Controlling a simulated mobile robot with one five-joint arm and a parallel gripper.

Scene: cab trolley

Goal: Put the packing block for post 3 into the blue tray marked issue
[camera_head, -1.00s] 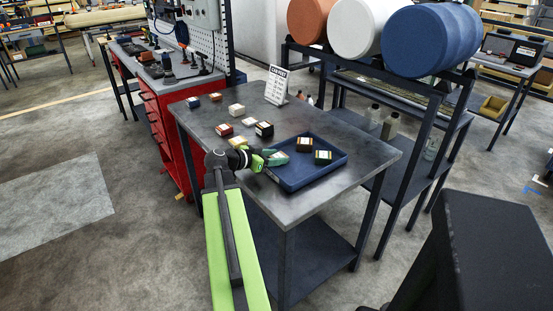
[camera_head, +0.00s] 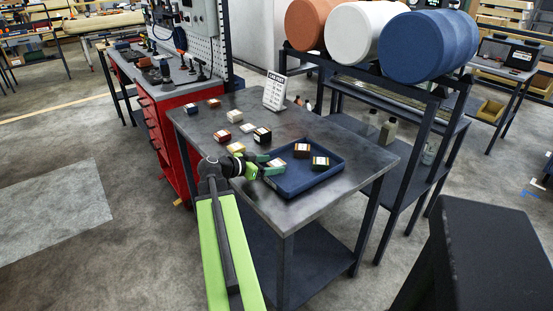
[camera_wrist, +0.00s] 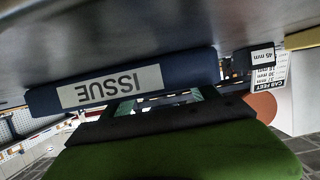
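The blue tray (camera_head: 314,182) lies near the table's front right corner. Its ISSUE label (camera_wrist: 110,86) shows upside down in the wrist view. Two dark blocks with pale labelled tops, a rear one (camera_head: 302,150) and a front one (camera_head: 320,163), sit inside it. My gripper (camera_head: 269,164) is at the tray's left edge, its green fingers apart. I see nothing clearly held between them. The sign headed CAB FEET (camera_head: 275,91) stands at the back; its lines are too small to tell which block is for post 3.
Several more blocks, including a white one (camera_head: 234,116) and a dark one (camera_head: 262,135), stand on the table (camera_head: 330,130) left of the tray. One block (camera_wrist: 261,57) reads 45 mm. A rack with large drums (camera_head: 425,45) stands behind on the right. A red cabinet (camera_head: 165,130) adjoins on the left.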

